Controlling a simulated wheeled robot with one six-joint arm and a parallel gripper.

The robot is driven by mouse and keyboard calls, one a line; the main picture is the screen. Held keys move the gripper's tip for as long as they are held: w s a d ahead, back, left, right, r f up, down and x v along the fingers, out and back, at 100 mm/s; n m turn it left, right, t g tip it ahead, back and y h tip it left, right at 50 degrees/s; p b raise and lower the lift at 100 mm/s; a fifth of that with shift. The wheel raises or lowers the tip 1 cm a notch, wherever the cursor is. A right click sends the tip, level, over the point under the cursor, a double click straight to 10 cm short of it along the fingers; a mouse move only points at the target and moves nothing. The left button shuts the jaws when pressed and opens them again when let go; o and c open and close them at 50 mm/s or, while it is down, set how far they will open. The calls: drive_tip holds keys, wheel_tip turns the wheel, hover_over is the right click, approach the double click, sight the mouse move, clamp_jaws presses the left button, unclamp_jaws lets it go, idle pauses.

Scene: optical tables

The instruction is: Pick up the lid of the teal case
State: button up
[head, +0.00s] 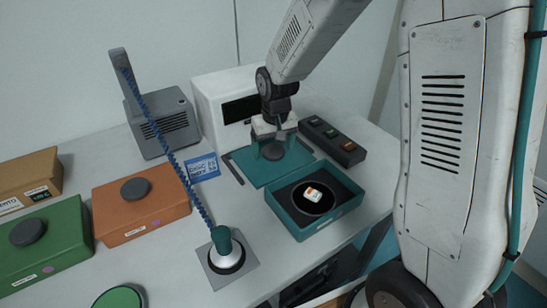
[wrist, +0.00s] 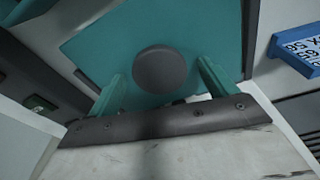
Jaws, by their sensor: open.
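The teal lid (head: 285,173) lies flat on the table just behind the open teal case (head: 342,219), with a round dark knob (wrist: 162,70) on top. The lid (wrist: 92,52) fills much of the wrist view. My gripper (head: 272,146) is above the lid, pointing down at the knob. In the wrist view my gripper (wrist: 161,75) is open, one teal finger on each side of the knob, with gaps visible. I cannot tell how far down the fingers reach. The case holds a small white and orange item (head: 313,195) on a dark round inset.
A dark box with buttons (head: 332,141) stands close right of the lid. An orange case (head: 141,208), a green case (head: 40,250) and a blue-corded tool (head: 223,243) stand left. A white machine (head: 209,98) is behind.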

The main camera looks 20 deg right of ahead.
drive_tip(key=c, duration=1.2)
drive_tip(key=shift+o, duration=0.2)
drive_tip(key=shift+r, duration=0.1)
wheel_tip(320, 180, up, 28)
